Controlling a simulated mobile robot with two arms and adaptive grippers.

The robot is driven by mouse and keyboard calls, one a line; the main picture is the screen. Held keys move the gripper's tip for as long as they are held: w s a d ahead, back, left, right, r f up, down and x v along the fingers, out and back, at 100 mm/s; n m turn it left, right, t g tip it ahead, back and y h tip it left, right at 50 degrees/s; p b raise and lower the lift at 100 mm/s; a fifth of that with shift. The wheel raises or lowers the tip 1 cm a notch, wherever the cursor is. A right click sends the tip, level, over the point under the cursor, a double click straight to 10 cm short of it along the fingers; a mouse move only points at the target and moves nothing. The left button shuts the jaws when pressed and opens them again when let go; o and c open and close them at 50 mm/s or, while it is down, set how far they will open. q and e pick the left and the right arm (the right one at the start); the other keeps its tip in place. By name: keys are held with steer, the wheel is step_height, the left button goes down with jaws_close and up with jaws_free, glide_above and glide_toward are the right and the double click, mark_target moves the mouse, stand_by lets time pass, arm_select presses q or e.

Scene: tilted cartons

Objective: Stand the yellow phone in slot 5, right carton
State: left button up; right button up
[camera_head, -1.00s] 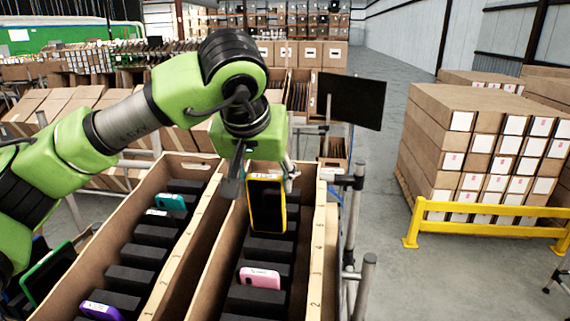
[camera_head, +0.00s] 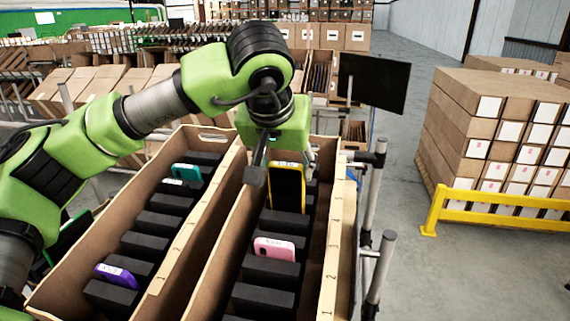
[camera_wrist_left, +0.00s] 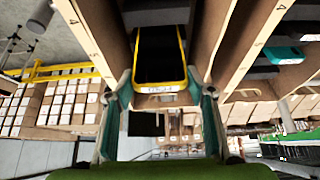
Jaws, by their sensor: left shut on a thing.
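The yellow phone (camera_head: 287,187), with a dark face and yellow edges, stands roughly upright at the far part of the right carton (camera_head: 222,254). My left gripper (camera_head: 283,168) is above it, shut on its upper end, with one finger on each side. In the left wrist view the phone (camera_wrist_left: 160,86) shows its yellow rim and a white label between the fingers of the left gripper (camera_wrist_left: 161,108). Its lower end is among the black dividers; how deep it sits, I cannot tell. My right gripper is not in view.
A pink phone (camera_head: 274,249) stands nearer in the right carton. The left carton (camera_head: 75,271) holds a teal phone (camera_head: 187,173) and a purple phone (camera_head: 117,275). A dark panel (camera_head: 374,82) and grey posts (camera_head: 379,270) are at the right.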

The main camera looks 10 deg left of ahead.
mark_target(286, 194)
arm_select(q)
steer(key=shift+w+f+b, duration=0.15)
steer(key=shift+f+b, duration=0.35)
steer(key=shift+f, duration=0.3)
steer(key=shift+w+f+b, duration=0.1)
steer(key=shift+f+b, duration=0.4)
steer(key=shift+f, duration=0.3)
steer(key=shift+w+f+b, duration=0.25)
steer(key=shift+f+b, duration=0.5)
steer(key=shift+f, duration=0.3)
steer(key=shift+w+f+b, duration=0.2)
steer(key=shift+f+b, duration=0.5)
steer(key=shift+f, duration=0.3)
steer(key=shift+f, duration=0.3)
steer(key=o, duration=1.1)
steer(key=v, duration=1.2)
